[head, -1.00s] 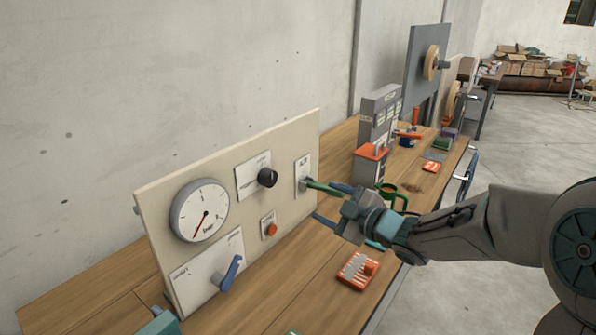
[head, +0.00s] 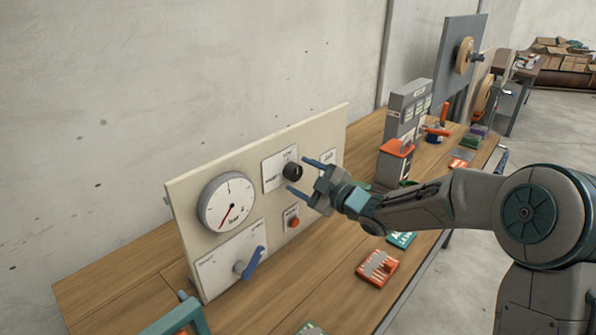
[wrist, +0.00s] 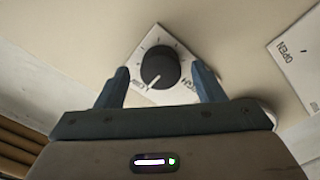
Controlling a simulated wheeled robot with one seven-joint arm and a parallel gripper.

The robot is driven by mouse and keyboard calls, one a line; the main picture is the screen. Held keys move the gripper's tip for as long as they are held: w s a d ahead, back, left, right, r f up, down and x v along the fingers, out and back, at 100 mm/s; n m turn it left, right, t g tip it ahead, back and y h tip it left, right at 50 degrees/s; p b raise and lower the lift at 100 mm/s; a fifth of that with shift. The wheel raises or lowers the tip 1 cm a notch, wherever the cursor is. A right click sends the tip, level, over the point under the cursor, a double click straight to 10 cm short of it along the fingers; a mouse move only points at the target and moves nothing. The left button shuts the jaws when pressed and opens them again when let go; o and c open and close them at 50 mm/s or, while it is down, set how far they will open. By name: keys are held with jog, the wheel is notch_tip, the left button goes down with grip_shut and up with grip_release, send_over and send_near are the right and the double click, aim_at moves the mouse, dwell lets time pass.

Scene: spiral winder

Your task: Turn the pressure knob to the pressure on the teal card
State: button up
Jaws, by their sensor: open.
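The black pressure knob (head: 292,171) sits on a white plate on the beige panel. In the wrist view the knob (wrist: 160,68) has a white mark pointing down-left, near the word that looks like LOW. My gripper (head: 297,175) is open in front of the panel, its blue fingers on either side of the knob; I cannot tell whether they touch it.
A grey box (head: 408,112) stands farther right. An OPEN label plate (wrist: 297,58) is right of the knob in the wrist view.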

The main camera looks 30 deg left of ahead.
jog(key=shift+x, duration=0.9)
jog(key=c, duration=1)
